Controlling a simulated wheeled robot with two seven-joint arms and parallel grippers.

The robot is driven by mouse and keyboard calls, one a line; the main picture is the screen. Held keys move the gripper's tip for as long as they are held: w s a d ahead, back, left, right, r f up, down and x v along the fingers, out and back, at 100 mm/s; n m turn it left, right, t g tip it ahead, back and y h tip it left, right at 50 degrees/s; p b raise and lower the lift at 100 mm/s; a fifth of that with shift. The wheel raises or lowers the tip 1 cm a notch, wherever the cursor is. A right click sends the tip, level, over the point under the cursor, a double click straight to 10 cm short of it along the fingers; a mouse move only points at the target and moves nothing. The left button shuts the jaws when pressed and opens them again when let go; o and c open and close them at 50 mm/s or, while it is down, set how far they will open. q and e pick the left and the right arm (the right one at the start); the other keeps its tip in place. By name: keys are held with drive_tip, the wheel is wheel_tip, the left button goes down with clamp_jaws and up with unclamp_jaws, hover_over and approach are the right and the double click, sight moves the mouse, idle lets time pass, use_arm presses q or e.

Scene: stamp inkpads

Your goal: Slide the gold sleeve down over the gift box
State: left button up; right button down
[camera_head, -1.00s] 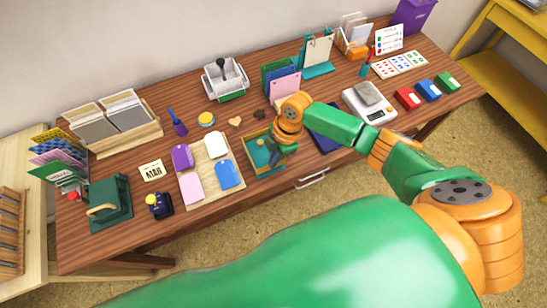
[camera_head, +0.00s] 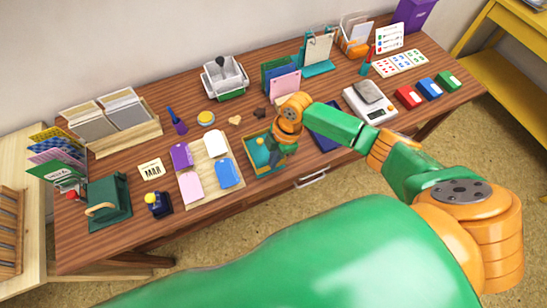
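I cannot make out a gold sleeve or a gift box in the head view. My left gripper is not in view.
A board of coloured tags (camera_head: 210,193) lies left of the tray. A dark blue pad (camera_head: 326,140) and a white scale (camera_head: 369,104) lie to its right. Card holders (camera_head: 281,80) stand behind it. My green arm covers the foreground.

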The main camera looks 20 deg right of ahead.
drive_tip(key=shift+f, duration=0.2)
idle(0.4)
drive_tip(key=c, duration=1)
unclamp_jaws()
drive_tip(key=shift+r, duration=0.1)
drive_tip(key=p+v, duration=0.2)
drive_tip(key=a+p+v, duration=0.1)
drive_tip(key=p+v, duration=0.3)
drive_tip(key=p, duration=0.1)
drive_tip(key=shift+a+r, duration=0.25)
drive_tip(key=shift+r, duration=0.35)
drive_tip(key=shift+f, duration=0.1)
